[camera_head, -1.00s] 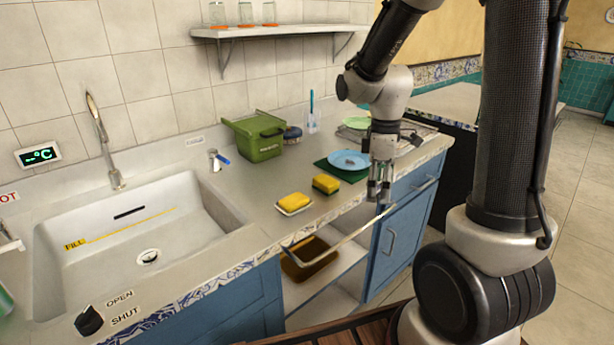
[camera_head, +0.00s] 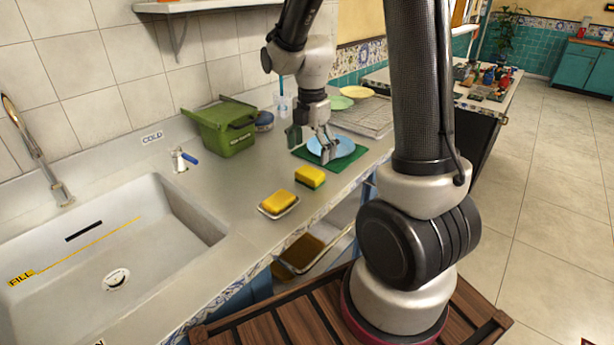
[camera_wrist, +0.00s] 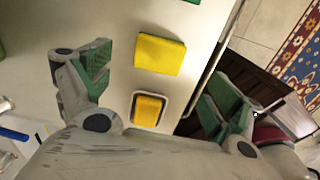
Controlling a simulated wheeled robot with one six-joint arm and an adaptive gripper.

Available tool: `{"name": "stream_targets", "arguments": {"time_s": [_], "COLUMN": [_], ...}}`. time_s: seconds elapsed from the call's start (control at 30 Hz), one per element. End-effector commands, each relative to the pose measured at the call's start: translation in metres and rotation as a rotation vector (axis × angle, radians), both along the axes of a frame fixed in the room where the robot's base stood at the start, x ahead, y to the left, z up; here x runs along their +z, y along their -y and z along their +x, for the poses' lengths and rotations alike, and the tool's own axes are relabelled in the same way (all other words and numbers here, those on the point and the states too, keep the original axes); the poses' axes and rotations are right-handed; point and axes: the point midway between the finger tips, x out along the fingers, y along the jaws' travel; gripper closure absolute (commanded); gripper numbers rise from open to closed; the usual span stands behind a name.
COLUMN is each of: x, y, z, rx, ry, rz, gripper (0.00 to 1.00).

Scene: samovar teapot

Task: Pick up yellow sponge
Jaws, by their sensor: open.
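A yellow sponge with a green side (camera_head: 310,177) lies bare on the counter in the head view. A second yellow sponge (camera_head: 278,201) sits on a small white dish (camera_head: 291,209), nearer the sink. My gripper (camera_head: 312,143) is open and empty, above the counter, and overlaps the blue plate (camera_head: 343,147) in the picture. In the wrist view, the bare sponge (camera_wrist: 160,55) is ahead of my open gripper (camera_wrist: 155,85), roughly centred between the fingers. The dish sponge (camera_wrist: 149,109) shows closer to the palm. No finger visibly touches either sponge.
The sink (camera_head: 95,260) is at left, with a tap (camera_head: 40,160). A green bin (camera_head: 222,125) stands by the wall. A green mat (camera_head: 354,163) lies under the blue plate, and a wire rack (camera_head: 365,117) is behind. Counter left of the sponges is clear.

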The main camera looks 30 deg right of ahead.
Motion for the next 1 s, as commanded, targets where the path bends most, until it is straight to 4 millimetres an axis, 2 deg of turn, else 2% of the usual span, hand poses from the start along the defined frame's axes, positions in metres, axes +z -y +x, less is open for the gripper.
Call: {"name": "stream_targets", "arguments": {"time_s": [0.17, 0.6, 0.9, 1.0], "x": [-0.010, -0.071, -0.078, -0.078], "y": [0.000, -0.001, -0.001, -0.001], "z": [0.000, 0.001, 0.002, 0.002], "rx": [0.047, 0.044, 0.043, 0.043], "ry": [-0.002, -0.002, 0.001, 0.000], "rz": [0.000, 0.000, 0.000, 0.000], "gripper": [0.08, 0.08, 0.08, 0.24]}}
